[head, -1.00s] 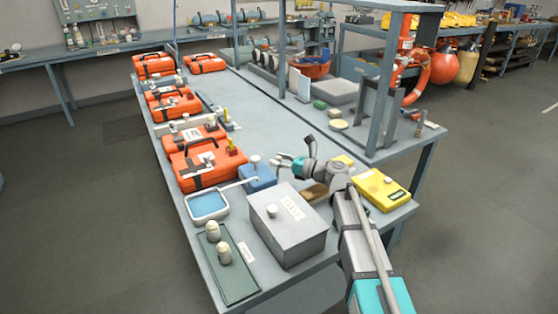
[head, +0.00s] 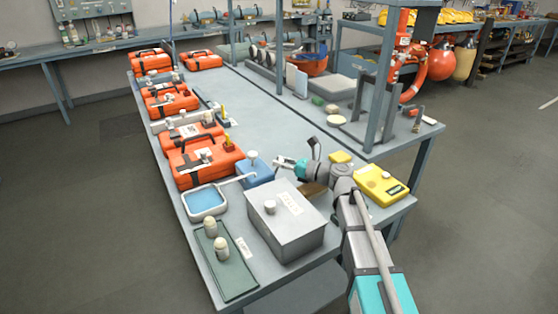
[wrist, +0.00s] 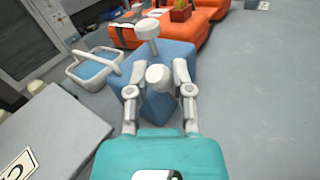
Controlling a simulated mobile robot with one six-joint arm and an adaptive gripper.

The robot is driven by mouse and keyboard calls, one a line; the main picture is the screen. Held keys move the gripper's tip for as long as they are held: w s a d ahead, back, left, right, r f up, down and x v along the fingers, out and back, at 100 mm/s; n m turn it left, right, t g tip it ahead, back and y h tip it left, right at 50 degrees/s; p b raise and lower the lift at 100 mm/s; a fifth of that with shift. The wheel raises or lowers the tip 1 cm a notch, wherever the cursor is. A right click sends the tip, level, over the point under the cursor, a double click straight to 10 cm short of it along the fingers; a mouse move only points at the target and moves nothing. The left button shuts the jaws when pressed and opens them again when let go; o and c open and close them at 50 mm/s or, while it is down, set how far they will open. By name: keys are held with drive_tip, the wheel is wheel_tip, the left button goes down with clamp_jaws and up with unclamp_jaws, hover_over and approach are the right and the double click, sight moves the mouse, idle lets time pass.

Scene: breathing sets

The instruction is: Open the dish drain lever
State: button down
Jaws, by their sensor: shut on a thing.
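The white dish (head: 224,209) with pale blue liquid stands on the near left of the bench. It also shows in the wrist view (wrist: 72,71). A thin white pipe runs from it towards a blue block (head: 262,180), also in the wrist view (wrist: 180,52). A white round-topped knob (wrist: 148,29) stands on top of the block. A second white, rounded piece, apparently the drain lever (wrist: 158,76), sits on the block's near side between my fingers. My gripper (wrist: 160,72) is shut on it; in the head view my gripper (head: 280,163) is beside the block.
A grey lidded metal box (head: 290,232) stands close in front of the block. Orange cases (head: 204,160) line the bench's left side. A yellow device (head: 380,186) lies to the right. A green tray (head: 228,268) is at the near left. The bench middle is clear.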

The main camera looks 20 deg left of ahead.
drive_tip(key=shift+s, duration=0.1)
drive_tip(key=shift+c, duration=2.4)
unclamp_jaws()
drive_tip(key=shift+s+d, duration=0.2)
drive_tip(key=shift+d, duration=1.8)
drive_tip(key=shift+s+d, duration=0.2)
drive_tip(key=shift+d, duration=1.75)
drive_tip(key=shift+s+d, duration=0.2)
drive_tip(key=shift+d, duration=1.8)
